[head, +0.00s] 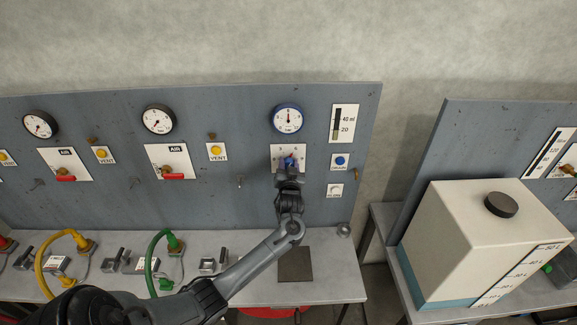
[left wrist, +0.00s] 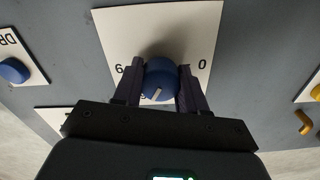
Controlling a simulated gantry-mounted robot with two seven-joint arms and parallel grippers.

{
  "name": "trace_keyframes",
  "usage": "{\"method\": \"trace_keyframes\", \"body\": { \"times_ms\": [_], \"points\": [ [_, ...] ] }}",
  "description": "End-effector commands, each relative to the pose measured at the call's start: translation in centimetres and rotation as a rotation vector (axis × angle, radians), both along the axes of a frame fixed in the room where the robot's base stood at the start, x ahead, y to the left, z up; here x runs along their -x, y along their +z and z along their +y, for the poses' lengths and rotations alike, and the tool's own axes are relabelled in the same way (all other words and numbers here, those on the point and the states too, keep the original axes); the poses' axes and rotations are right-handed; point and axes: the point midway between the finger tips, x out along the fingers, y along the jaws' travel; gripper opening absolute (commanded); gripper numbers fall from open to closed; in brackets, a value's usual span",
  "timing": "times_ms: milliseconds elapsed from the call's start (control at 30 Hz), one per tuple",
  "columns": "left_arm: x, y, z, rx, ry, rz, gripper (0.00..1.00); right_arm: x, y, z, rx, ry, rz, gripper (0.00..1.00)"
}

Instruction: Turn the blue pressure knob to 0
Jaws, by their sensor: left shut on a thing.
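The blue pressure knob (left wrist: 160,78) sits on a white plate (left wrist: 120,30) on the grey panel. A "0" shows to the right of the knob in the left wrist view and a "6" or "9" to its left. The knob's white mark points down and slightly left in that view, away from the "0". My left gripper (head: 290,166) is shut on the knob, one finger on each side; it also shows in the left wrist view (left wrist: 161,88). Above it in the head view is a blue-rimmed gauge (head: 288,119), its needle roughly upright. My right gripper is out of view.
A blue button (head: 340,162) and a small plate (head: 335,190) are right of the knob. Red-handled AIR valves (head: 172,176) and yellow VENT knobs (head: 216,150) are to the left. The bench (head: 330,285) below holds hoses and metal fittings. A white tank (head: 470,240) stands at right.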

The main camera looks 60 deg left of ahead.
Motion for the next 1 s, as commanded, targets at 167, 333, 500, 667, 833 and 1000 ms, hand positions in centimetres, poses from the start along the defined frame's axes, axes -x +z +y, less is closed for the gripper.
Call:
{"method": "trace_keyframes", "body": {
  "times_ms": [167, 333, 500, 667, 833, 1000],
  "points": [
    [0.0, -0.2, -0.1, 0.035, 0.000, -0.057, 0.11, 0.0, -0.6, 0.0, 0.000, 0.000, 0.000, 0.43],
    [0.0, -0.3, 0.0, 0.094, 0.001, -0.157, 0.11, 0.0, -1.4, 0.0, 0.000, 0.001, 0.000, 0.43],
    [0.0, -0.4, -0.1, 0.171, 0.002, -0.288, 0.11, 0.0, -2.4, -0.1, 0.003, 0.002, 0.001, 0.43],
    [0.0, -0.4, 0.0, 0.247, 0.001, -0.421, 0.11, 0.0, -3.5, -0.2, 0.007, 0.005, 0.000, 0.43],
    [0.0, -0.4, 0.0, 0.329, 0.002, -0.561, 0.11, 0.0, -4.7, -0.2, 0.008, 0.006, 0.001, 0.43],
    [0.0, -0.4, 0.0, 0.410, 0.001, -0.700, 0.11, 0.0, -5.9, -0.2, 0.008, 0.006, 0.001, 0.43]
  ]
}}
